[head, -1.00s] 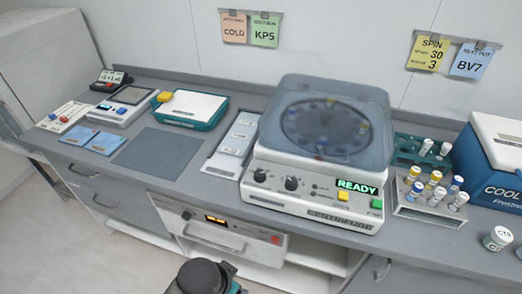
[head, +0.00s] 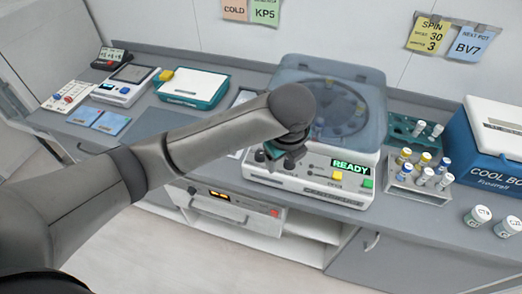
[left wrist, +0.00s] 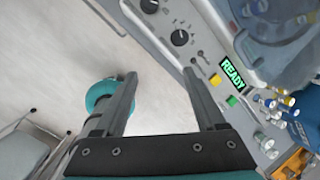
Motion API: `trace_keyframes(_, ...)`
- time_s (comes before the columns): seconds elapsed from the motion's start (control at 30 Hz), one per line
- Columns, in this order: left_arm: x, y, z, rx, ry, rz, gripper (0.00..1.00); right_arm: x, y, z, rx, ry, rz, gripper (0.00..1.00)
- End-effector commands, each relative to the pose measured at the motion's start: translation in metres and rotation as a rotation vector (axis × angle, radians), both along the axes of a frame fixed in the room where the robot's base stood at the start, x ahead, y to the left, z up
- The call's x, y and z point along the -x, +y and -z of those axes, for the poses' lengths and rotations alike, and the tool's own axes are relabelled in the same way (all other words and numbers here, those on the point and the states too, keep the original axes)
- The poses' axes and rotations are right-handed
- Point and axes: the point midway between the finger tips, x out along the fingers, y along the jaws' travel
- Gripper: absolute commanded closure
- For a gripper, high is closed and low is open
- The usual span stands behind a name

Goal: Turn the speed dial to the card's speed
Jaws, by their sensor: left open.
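The centrifuge (head: 312,188) stands on the counter with its see-through lid (head: 335,75) down and a green READY display (head: 351,165). Its front panel has two black dials. In the left wrist view they are the upper-left dial (left wrist: 149,6) and the lower-right dial (left wrist: 180,37); I cannot read their labels. The yellow card (head: 428,38) on the wall reads SPIN, with 30 and 3. My left gripper (head: 284,160) is in front of the panel and hides part of the dial area. In the wrist view it (left wrist: 160,73) is open and empty, apart from the dials.
A tube rack (head: 418,188), a blue cool box (head: 490,145) and two white pots (head: 477,216) stand to the right. A teal-edged device (head: 192,88) and blue pads (head: 100,120) lie left.

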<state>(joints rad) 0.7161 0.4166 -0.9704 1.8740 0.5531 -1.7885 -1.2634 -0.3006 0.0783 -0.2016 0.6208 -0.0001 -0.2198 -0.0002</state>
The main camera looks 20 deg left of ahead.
Motion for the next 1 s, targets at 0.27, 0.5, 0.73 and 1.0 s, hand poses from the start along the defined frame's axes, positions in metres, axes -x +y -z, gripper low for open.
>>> trace_keyframes(0.27,-0.036,0.039,-0.029,-0.224,0.012,0.184,0.28,0.0,-0.002,0.0,0.003,-0.001,0.002,0.73)
trace_keyframes(0.5,-0.043,0.047,-0.022,-0.253,0.022,0.208,0.28,0.0,-0.003,0.001,0.004,-0.001,0.003,0.73)
trace_keyframes(0.73,-0.055,0.057,0.019,-0.253,0.023,0.206,0.28,0.0,-0.003,0.003,0.004,0.0,0.002,0.73)
trace_keyframes(1.0,-0.071,0.068,0.067,-0.252,0.021,0.206,0.28,0.0,-0.003,0.008,0.003,0.0,0.002,0.73)
